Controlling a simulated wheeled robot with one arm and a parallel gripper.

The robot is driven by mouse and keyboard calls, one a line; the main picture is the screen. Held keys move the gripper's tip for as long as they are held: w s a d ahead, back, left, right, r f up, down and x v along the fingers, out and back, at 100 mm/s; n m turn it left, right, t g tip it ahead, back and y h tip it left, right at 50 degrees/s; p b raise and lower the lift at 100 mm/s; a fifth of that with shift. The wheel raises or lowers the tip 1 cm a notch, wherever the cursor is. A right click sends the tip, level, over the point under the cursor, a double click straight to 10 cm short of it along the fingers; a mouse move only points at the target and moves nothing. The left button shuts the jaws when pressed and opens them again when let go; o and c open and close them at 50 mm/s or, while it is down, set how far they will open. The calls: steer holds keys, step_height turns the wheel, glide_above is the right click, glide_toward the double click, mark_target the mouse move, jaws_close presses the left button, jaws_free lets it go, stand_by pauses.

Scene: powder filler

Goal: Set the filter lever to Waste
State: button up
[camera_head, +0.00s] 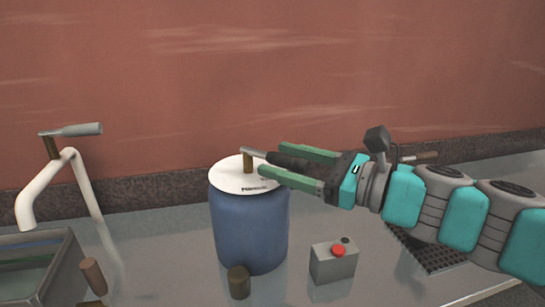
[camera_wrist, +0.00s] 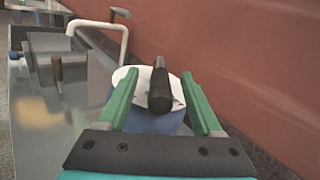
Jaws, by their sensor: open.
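A lever with a dark handle (camera_head: 291,162) is mounted on a short brown post (camera_head: 248,162) above the white lid of a blue drum (camera_head: 248,225). The handle points right, toward my gripper. My gripper (camera_head: 272,159) is open, with one green finger on each side of the handle. The wrist view shows the dark handle (camera_wrist: 160,96) between the two fingers (camera_wrist: 158,78), with gaps on both sides. Dark lettering (camera_head: 254,188) on the lid is too small to read surely; I cannot make out a Waste mark.
A white curved tap (camera_head: 84,180) with a grey lever (camera_head: 80,130) stands left beside a sink (camera_head: 68,262). A grey box with a red button (camera_head: 338,250) and a small brown cylinder (camera_head: 239,282) stand in front of the drum. A dark grid (camera_head: 428,248) lies right. The red wall is behind.

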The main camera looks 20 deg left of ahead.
steer(key=d, duration=0.4)
steer(key=shift+s+d, duration=0.2)
steer(key=shift+d, duration=0.05)
stand_by(0.4)
